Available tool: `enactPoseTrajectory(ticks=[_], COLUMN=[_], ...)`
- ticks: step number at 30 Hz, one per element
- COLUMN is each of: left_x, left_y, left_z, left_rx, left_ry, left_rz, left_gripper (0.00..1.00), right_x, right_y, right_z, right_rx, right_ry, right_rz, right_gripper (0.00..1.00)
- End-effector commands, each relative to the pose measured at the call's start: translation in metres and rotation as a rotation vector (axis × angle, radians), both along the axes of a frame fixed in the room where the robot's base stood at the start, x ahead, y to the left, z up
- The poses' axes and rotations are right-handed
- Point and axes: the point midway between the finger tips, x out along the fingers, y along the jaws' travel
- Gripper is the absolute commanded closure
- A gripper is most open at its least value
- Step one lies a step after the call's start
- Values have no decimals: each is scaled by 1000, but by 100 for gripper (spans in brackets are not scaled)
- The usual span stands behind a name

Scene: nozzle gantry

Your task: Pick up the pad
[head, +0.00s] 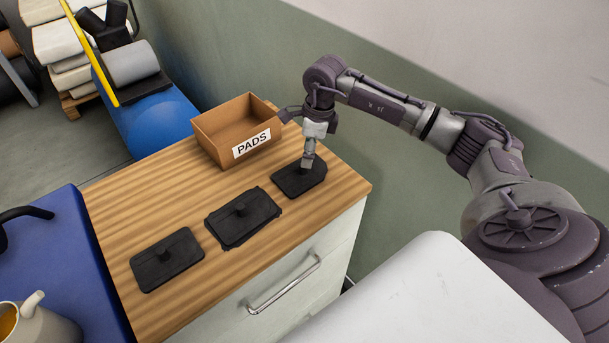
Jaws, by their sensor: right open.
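Three black pads, each with a small knob on top, lie in a row on a striped wooden counter (110,218). They are the near left pad (152,273), the middle pad (226,228) and the far right pad (287,184). The middle pad has ragged edges. My right gripper (307,168) points down over the far right pad, with its jaws at the knob, which they hide. The jaws are open; I cannot tell whether they touch the knob. My left gripper is not in view.
An open brown box labelled PADS (212,137) stands empty behind the pads, close to my right gripper. A green wall (400,170) runs along the right.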

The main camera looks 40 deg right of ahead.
Motion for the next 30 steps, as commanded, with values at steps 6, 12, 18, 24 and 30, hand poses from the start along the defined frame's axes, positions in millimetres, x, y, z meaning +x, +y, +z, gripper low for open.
enactPoseTrajectory(ticks=[6,12,18,24,30], left_x=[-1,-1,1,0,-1], left_y=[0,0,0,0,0], left_z=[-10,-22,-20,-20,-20], left_rx=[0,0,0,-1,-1], left_ry=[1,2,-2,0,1], left_rz=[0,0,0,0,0], left_gripper=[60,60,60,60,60], right_x=[1,2,2,2,2], right_y=[13,25,26,26,26], right_z=[-24,-49,-49,-49,-49], right_rx=[2,2,0,0,0], right_ry=[2,0,-1,-1,0], right_rz=[7,10,10,10,10], right_gripper=[49,49,49,77,100])
